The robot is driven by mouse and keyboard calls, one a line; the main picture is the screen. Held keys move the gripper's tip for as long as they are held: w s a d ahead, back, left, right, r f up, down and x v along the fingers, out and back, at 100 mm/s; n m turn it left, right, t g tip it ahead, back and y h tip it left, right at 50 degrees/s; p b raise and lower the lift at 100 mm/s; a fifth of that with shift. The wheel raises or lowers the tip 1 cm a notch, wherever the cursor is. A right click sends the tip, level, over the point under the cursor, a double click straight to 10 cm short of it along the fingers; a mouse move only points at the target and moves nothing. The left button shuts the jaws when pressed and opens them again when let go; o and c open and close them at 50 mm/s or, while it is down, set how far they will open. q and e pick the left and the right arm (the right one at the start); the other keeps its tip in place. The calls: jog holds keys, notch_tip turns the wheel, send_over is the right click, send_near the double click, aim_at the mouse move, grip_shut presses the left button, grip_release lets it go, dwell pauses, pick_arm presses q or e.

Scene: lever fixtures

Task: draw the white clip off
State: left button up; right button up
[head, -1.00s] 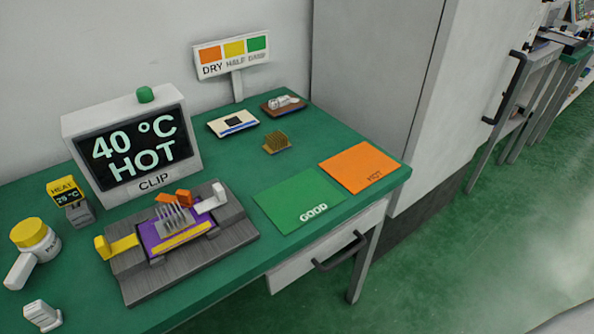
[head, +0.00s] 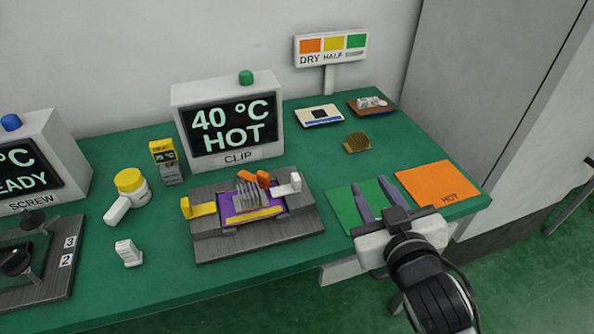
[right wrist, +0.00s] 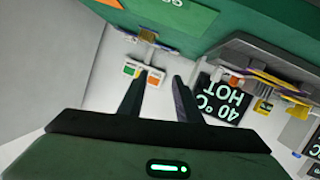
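The white clip (head: 288,187) sits at the right side of the grey fixture (head: 222,248) on the green bench. A yellow clip (head: 199,208) is at the fixture's left side. Between them are a finned heatsink (head: 250,195) with an orange piece (head: 254,178) over it and a purple board (head: 228,213). My right gripper (head: 375,200) is open and empty, above the green GOOD mat, right of the fixture and apart from the white clip. In the right wrist view its two fingers (right wrist: 158,95) are spread with nothing between. My left gripper is not in view.
The CLIP display (head: 228,125) reading 40 °C HOT stands behind the fixture. An orange HOT mat (head: 440,182) lies at the right. Bare bench lies in front.

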jog(key=a+r+n+t+y, duration=0.2)
jog(key=a+r+n+y, duration=0.4)
jog(key=r, duration=0.5)
jog(key=a+r+n+t+y, duration=0.3)
jog(key=a+r+n+y, duration=0.15)
jog(key=a+r, duration=0.55)
jog(key=s+a+r+n+g+y, duration=0.3)
jog(key=s+a+n+g+y, duration=1)
jog(key=n+g, duration=0.75)
jog(key=n+t+h, duration=0.5)
jog(key=h, duration=1.9)
send_near(296, 177)
jog(key=shift+y, duration=0.25)
jog(key=p+x, duration=0.1)
jog(key=x, duration=0.7)
jog(key=shift+w+d+f+p, duration=0.2)
jog(key=shift+f+p, duration=0.05)
jog(key=shift+p, duration=0.1)
